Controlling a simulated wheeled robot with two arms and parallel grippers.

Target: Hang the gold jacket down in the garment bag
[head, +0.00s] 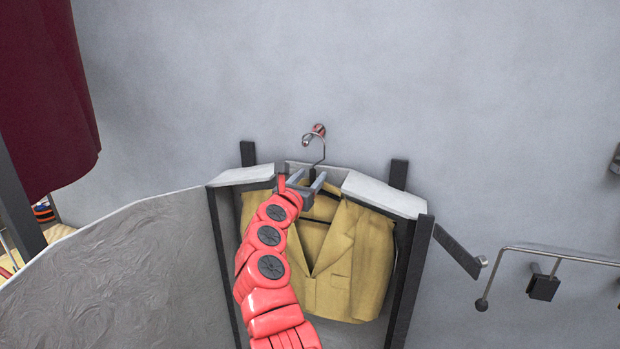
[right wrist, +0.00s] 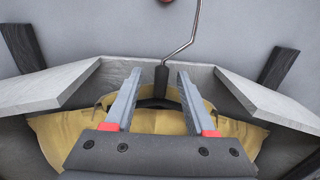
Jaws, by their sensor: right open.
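The gold jacket (head: 340,262) hangs upright inside the open garment bag (head: 415,290), on a hanger (head: 321,150) whose wire hook rises to a red-tipped peg (head: 319,130) on the wall. The hook appears to be over the peg. My right gripper (head: 303,181) is open at the hanger's neck, its fingers on either side. In the right wrist view the dark hanger neck (right wrist: 162,88) stands between the spread fingers (right wrist: 159,76), with a visible gap. The jacket's shoulders (right wrist: 75,130) show below. My arm hides part of the jacket's left side. My left gripper is not in view.
The bag's grey front panel (head: 130,270) is swung open to the left. Pale flaps (head: 385,194) flank the bag's top opening. A dark red garment (head: 45,100) hangs at far left. A metal rail (head: 560,253) and dark bracket (head: 458,250) stand right of the bag.

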